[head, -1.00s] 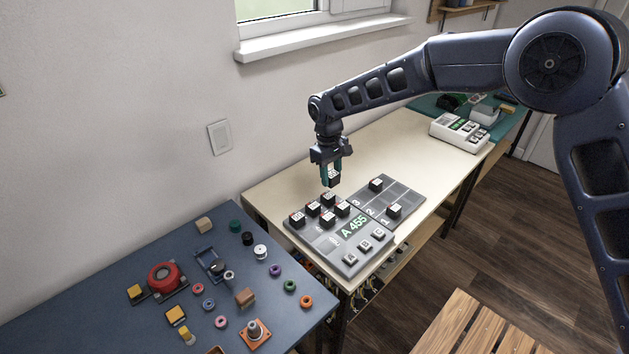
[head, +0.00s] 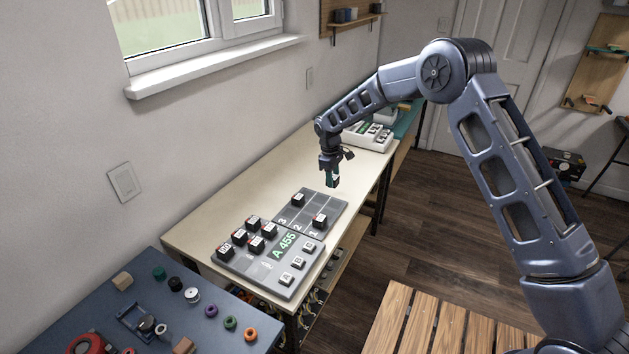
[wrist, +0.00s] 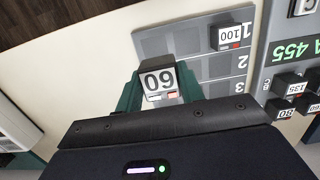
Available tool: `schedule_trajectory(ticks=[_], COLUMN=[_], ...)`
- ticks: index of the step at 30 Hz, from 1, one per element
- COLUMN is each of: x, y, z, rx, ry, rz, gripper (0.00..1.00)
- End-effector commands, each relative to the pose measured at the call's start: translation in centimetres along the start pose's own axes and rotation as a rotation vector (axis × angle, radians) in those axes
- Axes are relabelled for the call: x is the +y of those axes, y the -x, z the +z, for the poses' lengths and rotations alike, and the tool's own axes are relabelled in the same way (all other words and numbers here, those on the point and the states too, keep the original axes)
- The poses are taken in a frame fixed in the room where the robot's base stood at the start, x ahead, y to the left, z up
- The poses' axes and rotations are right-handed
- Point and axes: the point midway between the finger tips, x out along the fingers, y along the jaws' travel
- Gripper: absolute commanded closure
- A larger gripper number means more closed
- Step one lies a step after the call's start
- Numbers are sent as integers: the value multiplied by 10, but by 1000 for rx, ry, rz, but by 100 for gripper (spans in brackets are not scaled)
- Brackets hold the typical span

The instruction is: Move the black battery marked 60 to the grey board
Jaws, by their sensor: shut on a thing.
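My gripper (head: 331,180) is shut on the black battery marked 60 (wrist: 158,82), with a green finger on either side of it in the wrist view. It holds the battery in the air over the pale table, beyond the far right edge of the grey board (head: 322,204). The grey board, with rows numbered 1, 2 and 3, also shows in the wrist view (wrist: 182,42). Two black batteries stand on it, one marked 100 (wrist: 231,36) in row 1 and one (head: 298,199) in row 3.
A dark grey panel (head: 262,272) with an "A 455" display adjoins the board and bears several black batteries at its left. A white device (head: 368,136) stands at the table's far end. The pale table between (head: 275,165) is clear. A blue table (head: 150,258) with small parts is nearest.

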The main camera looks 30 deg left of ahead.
Motion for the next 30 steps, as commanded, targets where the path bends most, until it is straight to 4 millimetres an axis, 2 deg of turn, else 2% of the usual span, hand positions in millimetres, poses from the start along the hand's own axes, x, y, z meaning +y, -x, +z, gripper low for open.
schedule_trajectory(ticks=[3, 11, 30], x=[10, 13, 12], y=[-4, -17, -77], z=[6, 6, -1], rx=[0, 0, -1], ry=[-1, 0, 1], rz=[0, 0, 0], gripper=[87, 87, 87])
